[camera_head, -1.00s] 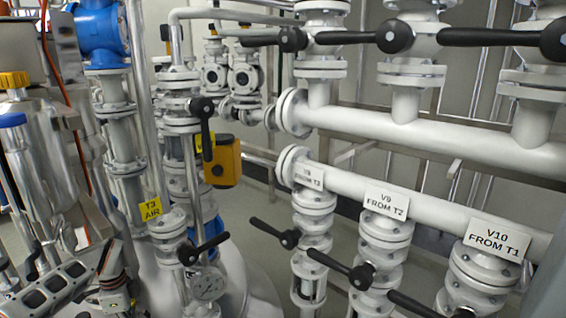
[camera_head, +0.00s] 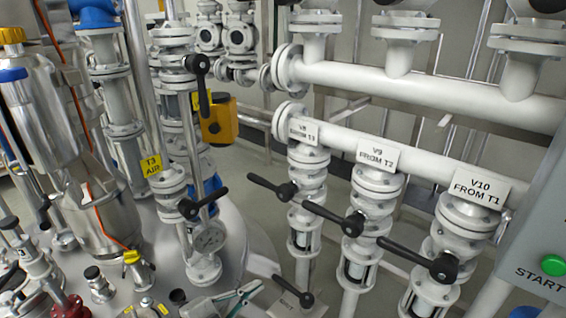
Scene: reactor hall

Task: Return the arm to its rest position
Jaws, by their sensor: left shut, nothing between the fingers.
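My left gripper (camera_head: 240,296) shows at the bottom edge, left of the middle, as narrow pale jaws with dark parts between them. It is shut and empty. The bottom edge cuts off the rest of it, and most of my left arm is out of view. My right gripper is not in view.
Black-handled valves under labels V8, V9 (camera_head: 377,155) and V10 (camera_head: 477,187) fill the right. A panel with a green START button (camera_head: 553,265) is at the right edge.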

